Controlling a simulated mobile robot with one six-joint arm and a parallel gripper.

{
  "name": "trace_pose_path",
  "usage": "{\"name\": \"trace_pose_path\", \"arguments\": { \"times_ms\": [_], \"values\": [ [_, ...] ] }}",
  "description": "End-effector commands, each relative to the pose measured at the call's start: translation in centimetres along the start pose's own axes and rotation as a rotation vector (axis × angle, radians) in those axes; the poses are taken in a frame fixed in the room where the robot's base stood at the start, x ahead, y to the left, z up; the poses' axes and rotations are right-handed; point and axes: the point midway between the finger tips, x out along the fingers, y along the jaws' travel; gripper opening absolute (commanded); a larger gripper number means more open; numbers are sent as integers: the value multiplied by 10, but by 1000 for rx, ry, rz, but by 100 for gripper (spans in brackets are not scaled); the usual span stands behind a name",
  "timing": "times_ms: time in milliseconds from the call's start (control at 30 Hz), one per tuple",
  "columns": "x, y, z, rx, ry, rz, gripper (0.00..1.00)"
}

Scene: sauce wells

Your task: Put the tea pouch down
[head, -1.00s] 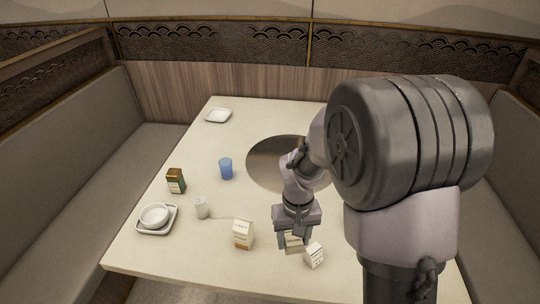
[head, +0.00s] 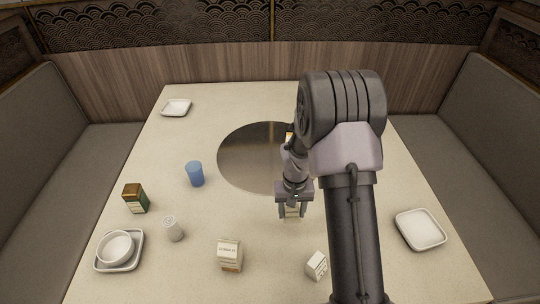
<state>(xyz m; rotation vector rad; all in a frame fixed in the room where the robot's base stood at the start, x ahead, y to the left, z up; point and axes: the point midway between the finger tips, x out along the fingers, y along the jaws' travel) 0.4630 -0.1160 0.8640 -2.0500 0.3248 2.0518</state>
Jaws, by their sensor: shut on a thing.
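My gripper (head: 292,217) points down over the front middle of the table, near the front rim of the dark round disc. It is shut on a small pale pouch (head: 292,211), which shows between the fingers. The fingers and wrist hide much of it. I cannot tell whether its bottom touches the table (head: 265,285).
A white carton (head: 230,256) and a small white box (head: 317,265) stand in front. A white dish (head: 420,230) sits right.

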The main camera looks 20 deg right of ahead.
Motion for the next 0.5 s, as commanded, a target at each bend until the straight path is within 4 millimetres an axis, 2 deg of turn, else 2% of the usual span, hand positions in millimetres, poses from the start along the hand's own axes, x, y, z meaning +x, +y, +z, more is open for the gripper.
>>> {"name": "trace_pose_path", "arguments": {
  "times_ms": [33, 100, 233, 367, 500],
  "values": [
    [13, 0, 0, 1, -1, 0, 10],
    [23, 0, 0, 1, -1, 0, 10],
    [31, -6, -3, -2, 2, 0, 10],
    [35, -36, -14, -6, 3, 0, 10],
    [39, -76, -29, -6, 3, -1, 10]
  ]
}}
